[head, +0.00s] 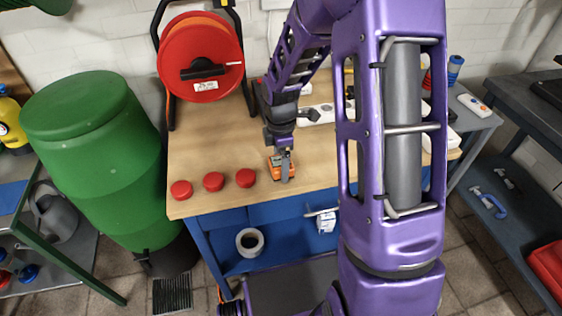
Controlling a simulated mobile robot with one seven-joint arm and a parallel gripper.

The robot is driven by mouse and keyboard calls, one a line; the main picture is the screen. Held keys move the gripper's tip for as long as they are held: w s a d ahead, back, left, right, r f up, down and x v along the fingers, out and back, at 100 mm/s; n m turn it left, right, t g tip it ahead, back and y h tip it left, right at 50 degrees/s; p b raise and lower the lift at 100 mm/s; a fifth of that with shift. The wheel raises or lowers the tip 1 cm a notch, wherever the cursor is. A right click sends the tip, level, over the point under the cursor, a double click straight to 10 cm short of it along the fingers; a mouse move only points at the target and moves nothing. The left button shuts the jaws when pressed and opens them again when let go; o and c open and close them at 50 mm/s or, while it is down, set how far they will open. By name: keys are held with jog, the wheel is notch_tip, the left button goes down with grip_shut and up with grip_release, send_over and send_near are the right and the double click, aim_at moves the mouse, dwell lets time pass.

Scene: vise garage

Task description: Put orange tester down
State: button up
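The orange tester (275,168) is at the front part of the wooden workbench top (215,150), right of the red round caps. My gripper (284,172) points down at the tester, with a grey finger across its front side. The tester is partly hidden by the gripper. I cannot tell whether the fingers close on it, or whether its underside touches the bench top.
Three red caps (213,181) lie along the bench's front left. A red cable reel (201,58) stands at the back left. White power strips (318,114) lie behind the gripper. A green barrel (95,150) stands left of the bench. Bare wood lies left of the gripper.

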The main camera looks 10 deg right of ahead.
jog(key=shift+o, duration=0.8)
notch_tip(320, 180, up, 12)
jog(key=p, duration=0.1)
jog(key=shift+r, duration=0.2)
